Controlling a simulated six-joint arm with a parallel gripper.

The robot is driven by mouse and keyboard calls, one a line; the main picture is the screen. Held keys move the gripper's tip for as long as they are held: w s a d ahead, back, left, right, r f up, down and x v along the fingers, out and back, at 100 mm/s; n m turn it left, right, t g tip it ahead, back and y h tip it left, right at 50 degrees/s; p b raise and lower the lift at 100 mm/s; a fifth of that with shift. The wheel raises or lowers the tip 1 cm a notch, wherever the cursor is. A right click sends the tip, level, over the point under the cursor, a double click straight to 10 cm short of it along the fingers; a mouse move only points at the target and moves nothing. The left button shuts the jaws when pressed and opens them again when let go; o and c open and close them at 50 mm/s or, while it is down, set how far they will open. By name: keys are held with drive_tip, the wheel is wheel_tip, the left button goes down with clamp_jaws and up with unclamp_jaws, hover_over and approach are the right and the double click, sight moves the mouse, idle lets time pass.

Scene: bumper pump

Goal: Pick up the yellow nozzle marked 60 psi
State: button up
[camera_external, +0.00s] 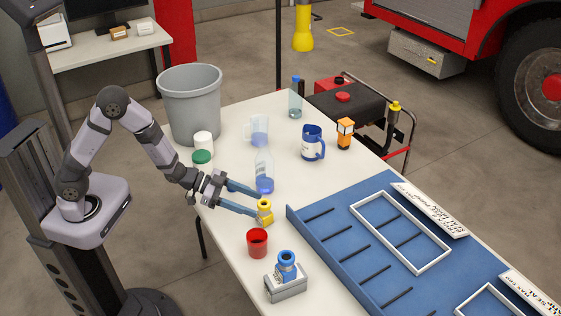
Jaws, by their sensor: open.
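The yellow nozzle (265,214) stands upright on the white table near its left edge. Its 60 psi marking is too small to read. My gripper (257,204) is low over the table and open, with its two blue fingers pointing right. The fingertips are at the yellow nozzle, one on its far side and one on its near side in the picture. I cannot tell whether they touch it. A blue nozzle (286,268) stands in a grey holder (287,287) nearer the camera.
A clear bottle with a blue base (264,172) is close behind the upper finger. A blue mug (312,143) stands farther back. A blue walled tray (335,261) fills the table's right side.

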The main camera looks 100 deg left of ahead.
sight(264, 207)
drive_tip(key=shift+p+x, duration=0.4)
drive_tip(key=shift+x, duration=2.15)
drive_tip(key=shift+c, duration=0.6)
drive_tip(key=shift+a, duration=0.1)
drive_tip(key=c, duration=1.2)
drive_tip(key=shift+o, duration=0.2)
drive_tip(key=shift+r, duration=0.1)
